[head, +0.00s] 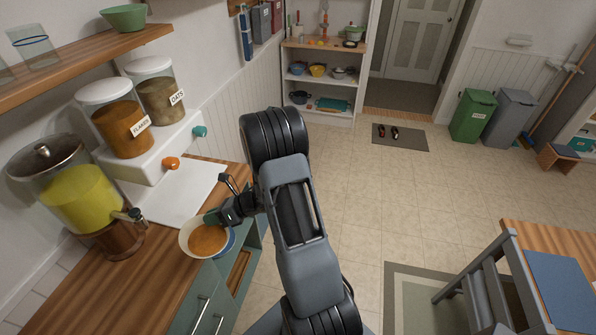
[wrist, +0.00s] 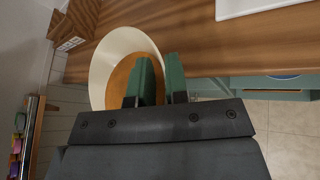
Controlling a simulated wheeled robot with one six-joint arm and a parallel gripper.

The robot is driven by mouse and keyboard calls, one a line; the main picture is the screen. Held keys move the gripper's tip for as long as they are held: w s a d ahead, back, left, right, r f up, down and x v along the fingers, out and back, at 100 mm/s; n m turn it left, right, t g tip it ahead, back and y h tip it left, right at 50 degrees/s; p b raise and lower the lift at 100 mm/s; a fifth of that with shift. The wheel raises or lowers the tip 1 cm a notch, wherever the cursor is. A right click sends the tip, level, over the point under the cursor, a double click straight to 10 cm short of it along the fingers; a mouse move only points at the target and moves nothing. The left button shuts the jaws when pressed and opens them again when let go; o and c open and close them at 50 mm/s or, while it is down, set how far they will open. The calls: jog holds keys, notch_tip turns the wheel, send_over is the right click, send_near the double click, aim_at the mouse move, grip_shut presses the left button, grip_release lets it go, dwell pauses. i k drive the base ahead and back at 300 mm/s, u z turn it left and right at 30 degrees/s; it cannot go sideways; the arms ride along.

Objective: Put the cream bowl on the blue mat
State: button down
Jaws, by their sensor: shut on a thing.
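The cream bowl (head: 186,236) has an orange-brown inside or filling and shows at the counter's front edge in the head view. It also shows in the wrist view (wrist: 101,66). My gripper (head: 215,218) is shut on the bowl's rim. In the wrist view one green finger of my gripper (wrist: 162,82) is inside the bowl and the other outside. The bowl looks roughly upright; I cannot tell whether it touches the counter. The blue mat (head: 560,290) lies on the wooden table at the lower right of the head view, far from my gripper.
A grey chair (head: 487,275) stands at the table's near left side. A yellow drink dispenser (head: 75,195) and a white board (head: 185,195) are on the counter (head: 125,290). A blue round thing (head: 231,242) shows just beyond the bowl. The tiled floor (head: 370,210) between is open.

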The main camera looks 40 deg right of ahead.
aim_at(566, 289)
jog(key=z, duration=3.95)
jog(key=i, duration=1.25)
